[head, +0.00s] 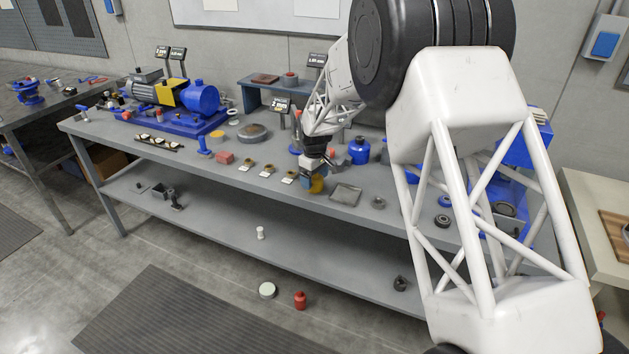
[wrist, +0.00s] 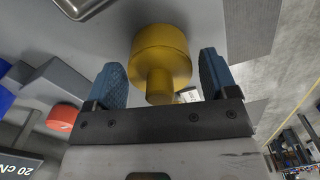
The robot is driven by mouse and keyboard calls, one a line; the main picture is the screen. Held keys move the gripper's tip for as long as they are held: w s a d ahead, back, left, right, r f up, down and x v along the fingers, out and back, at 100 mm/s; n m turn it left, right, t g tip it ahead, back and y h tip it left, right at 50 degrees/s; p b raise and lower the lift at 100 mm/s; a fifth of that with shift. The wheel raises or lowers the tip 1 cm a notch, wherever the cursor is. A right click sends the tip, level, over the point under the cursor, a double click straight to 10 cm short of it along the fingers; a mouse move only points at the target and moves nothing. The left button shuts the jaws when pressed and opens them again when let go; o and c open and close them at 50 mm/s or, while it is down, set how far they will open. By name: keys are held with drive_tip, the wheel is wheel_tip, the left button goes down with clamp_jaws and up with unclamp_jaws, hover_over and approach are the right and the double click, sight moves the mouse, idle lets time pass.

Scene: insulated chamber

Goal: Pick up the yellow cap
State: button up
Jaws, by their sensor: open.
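The yellow cap (wrist: 161,52) is a wide round head with a narrower stem. In the wrist view it sits between the two blue fingers of my gripper (wrist: 160,78), its stem pointing toward the palm. A gap shows on each side, so the fingers are open around it. In the head view the cap (head: 317,186) shows at the tip of my gripper (head: 312,176), near the front edge of the workbench. The blue fingers partly hide it there. I cannot tell from these frames whether the cap rests on the bench.
The grey workbench (head: 330,212) holds a square metal tray (head: 345,194) just right of my gripper. A blue bottle (head: 359,152) stands behind. A blue-and-yellow motor pump (head: 172,95) is far left.

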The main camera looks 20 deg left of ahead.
drive_tip(key=shift+c, duration=0.4)
drive_tip(key=c, duration=0.6)
drive_tip(key=shift+r, duration=0.15)
drive_tip(key=shift+c, duration=0.2)
drive_tip(key=shift+r, duration=0.85)
drive_tip(key=shift+s+d+r, duration=0.15)
drive_tip(key=shift+r, duration=0.7)
drive_tip(key=s+d, duration=0.3)
drive_tip(key=s, duration=0.1)
drive_tip(key=s+d+r, duration=0.1)
drive_tip(key=s+d, duration=0.2)
drive_tip(key=s, duration=0.1)
drive_tip(key=s+d, duration=0.3)
drive_tip(key=s, duration=0.1)
drive_tip(key=shift+s+r, duration=0.15)
drive_tip(key=shift+s, duration=0.2)
